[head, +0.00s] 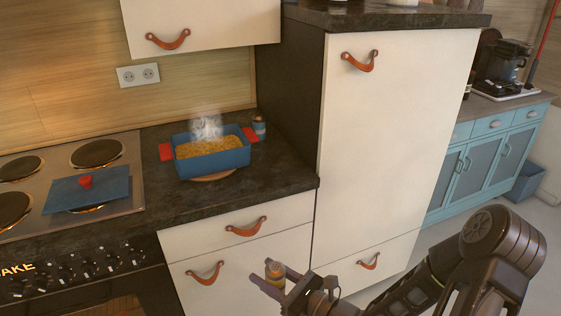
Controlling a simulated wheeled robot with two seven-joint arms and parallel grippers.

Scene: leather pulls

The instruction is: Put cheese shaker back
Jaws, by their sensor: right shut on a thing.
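The cheese shaker (275,271), a small jar with an orange-tan top, is between the fingers of my right gripper (272,284). The gripper is shut on it, in front of the white lower drawers and below counter height. Its lower part is hidden by the gripper. My left gripper is not in view.
A blue dish (212,160) of steaming food with red handles stands on a round wooden board (213,177) on the dark counter (282,184). A small blue-grey shaker (259,126) stands behind it. A blue lid (88,188) lies on the stove. A tall white cabinet (372,140) stands right of the counter.

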